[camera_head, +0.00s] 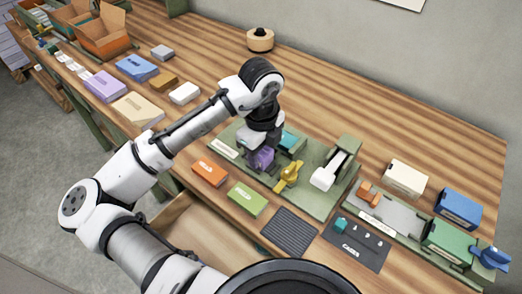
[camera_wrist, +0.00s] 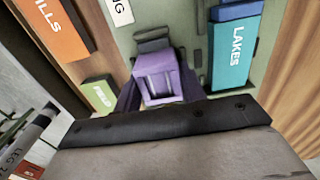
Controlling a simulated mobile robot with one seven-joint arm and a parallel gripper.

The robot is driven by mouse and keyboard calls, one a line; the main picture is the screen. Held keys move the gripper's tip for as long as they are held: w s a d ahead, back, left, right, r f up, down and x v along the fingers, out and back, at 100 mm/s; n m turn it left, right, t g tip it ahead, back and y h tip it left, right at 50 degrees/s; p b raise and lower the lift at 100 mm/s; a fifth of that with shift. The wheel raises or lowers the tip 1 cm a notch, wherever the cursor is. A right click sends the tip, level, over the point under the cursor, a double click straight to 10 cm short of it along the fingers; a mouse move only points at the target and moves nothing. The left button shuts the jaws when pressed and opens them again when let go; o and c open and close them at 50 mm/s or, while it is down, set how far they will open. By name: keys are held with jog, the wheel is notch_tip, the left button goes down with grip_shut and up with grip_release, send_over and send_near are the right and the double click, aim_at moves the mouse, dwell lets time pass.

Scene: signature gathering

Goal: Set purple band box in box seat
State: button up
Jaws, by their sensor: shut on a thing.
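The purple band box (camera_head: 262,159) is under my gripper (camera_head: 263,149), low over the green fixture board (camera_head: 318,207). In the wrist view the purple box (camera_wrist: 158,72) sits between the two fingers of my gripper (camera_wrist: 160,92), which is shut on it. A small dark grey-green block (camera_wrist: 152,40) shows just beyond the box and may be part of the box seat. I cannot tell whether the box touches the board or is seated. The gripper and box hide what lies under them.
A teal box marked LAKES (camera_wrist: 232,55) stands close to the right of the gripper in the wrist view. An orange box (camera_head: 210,173), a green box (camera_head: 247,199) and a yellow clamp (camera_head: 289,176) are nearby. A white-topped press (camera_head: 328,171) stands to the right.

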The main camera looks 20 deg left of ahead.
jog(key=shift+s+d+f, duration=0.1)
jog(key=shift+s+f, duration=0.05)
jog(key=shift+f, duration=0.4)
jog(key=o, duration=1)
jog(key=shift+f+b, duration=0.1)
jog(key=shift+b, duration=0.2)
jog(key=shift+r+p, duration=0.5)
jog(key=shift+r, duration=0.25)
jog(key=r+b, duration=0.1)
jog(key=r, duration=1.1)
jog(key=shift+w, duration=0.2)
